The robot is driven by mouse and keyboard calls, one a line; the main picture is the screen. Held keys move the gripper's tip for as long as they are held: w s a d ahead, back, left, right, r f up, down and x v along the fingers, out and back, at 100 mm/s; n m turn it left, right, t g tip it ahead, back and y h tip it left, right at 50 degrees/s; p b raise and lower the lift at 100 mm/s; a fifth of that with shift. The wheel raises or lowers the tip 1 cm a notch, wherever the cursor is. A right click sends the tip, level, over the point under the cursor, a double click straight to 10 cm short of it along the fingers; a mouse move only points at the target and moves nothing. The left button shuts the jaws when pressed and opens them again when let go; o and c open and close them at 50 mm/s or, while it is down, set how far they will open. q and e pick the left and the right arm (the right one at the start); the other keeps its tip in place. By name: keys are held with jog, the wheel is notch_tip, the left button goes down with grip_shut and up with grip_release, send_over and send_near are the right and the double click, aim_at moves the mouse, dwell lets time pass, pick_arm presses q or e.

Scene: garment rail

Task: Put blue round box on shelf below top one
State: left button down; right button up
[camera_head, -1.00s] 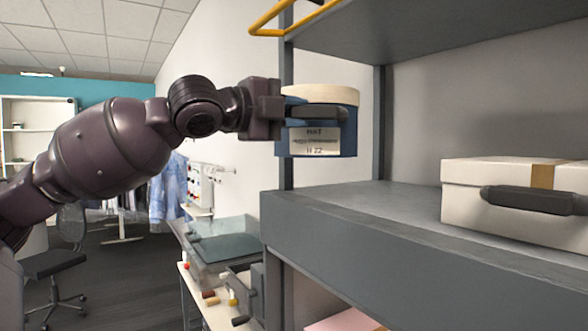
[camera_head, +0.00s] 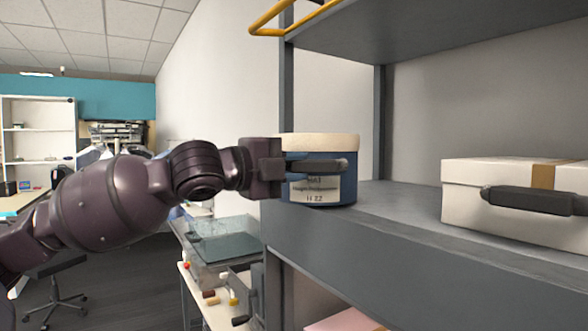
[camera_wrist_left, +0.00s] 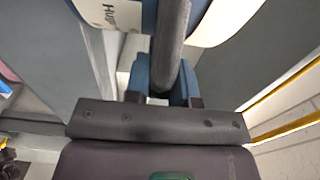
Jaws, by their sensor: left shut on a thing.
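The blue round box (camera_head: 325,193) has a cream lid and a white label. The box is upright at the left end of the grey middle shelf (camera_head: 400,235), below the top shelf (camera_head: 420,30). Its base overlaps the shelf's front left corner in the head view; I cannot tell if it touches. My right gripper does not show clearly.
A white box (camera_head: 465,190) with a tan strap and a dark bar across its front stands on the right of the middle shelf. Bare shelf lies between the boxes. A grey post (camera_head: 287,90) rises behind the blue box. A worktable (camera_head: 225,250) stands lower left.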

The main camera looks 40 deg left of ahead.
pick_arm(q)
jog(key=shift+f, duration=0.2)
jog(key=shift+f, duration=0.2)
jog(key=c, duration=1)
grip_release()
jog(key=shift+o, duration=0.2)
jog(key=shift+r, duration=0.15)
jog(key=shift+s, duration=0.1)
